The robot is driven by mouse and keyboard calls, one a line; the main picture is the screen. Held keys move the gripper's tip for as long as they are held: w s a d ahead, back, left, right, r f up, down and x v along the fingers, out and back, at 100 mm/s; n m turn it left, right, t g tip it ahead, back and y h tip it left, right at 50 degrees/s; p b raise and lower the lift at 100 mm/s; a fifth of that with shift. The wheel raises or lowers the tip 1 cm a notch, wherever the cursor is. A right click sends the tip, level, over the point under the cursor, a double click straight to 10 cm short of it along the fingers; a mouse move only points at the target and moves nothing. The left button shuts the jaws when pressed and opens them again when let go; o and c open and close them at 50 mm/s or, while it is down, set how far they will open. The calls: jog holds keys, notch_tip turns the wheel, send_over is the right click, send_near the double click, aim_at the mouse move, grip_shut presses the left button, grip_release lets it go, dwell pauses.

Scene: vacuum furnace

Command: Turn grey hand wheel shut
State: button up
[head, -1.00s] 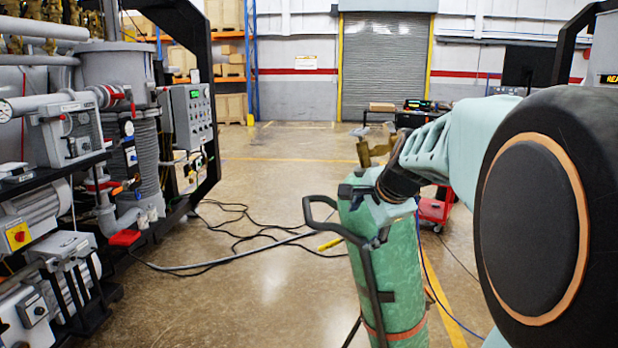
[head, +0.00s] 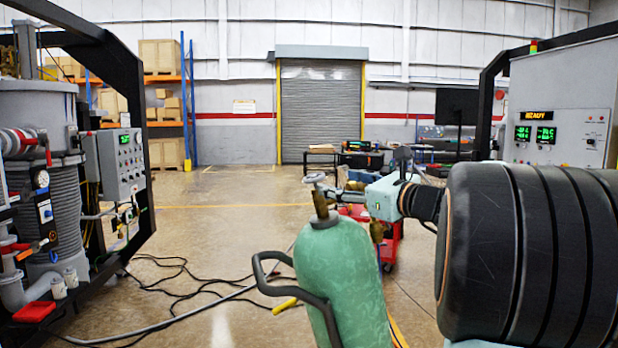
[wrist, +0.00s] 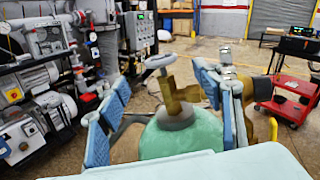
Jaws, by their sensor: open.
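The grey hand wheel (head: 315,178) tops a brass valve (head: 321,203) on a green gas cylinder (head: 342,282). In the wrist view, the hand wheel (wrist: 160,61) and brass valve (wrist: 177,95) stand ahead, above the cylinder's rounded shoulder (wrist: 180,138). My gripper (wrist: 163,84) is open, with blue-padded fingers at the left and right of the picture. The wheel and valve appear between the fingers, with the valve closer to the right one. No contact with the wheel shows. In the head view my arm reaches in from the right; the fingers are hard to make out there.
A black handle frame (head: 300,290) stands beside the cylinder. A red cart (head: 388,240) is behind it. Furnace equipment with a control box (head: 122,165) lines the left. Black cables (head: 165,285) lie on the floor. A lit control cabinet (head: 560,110) stands right.

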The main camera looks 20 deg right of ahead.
aim_at(321, 178)
jog(key=p+x, duration=0.1)
jog(key=x, duration=0.9)
jog(key=shift+w+a, duration=0.1)
jog(key=shift+w, duration=0.2)
jog(key=shift+c, duration=0.3)
jog(key=c, duration=1.1)
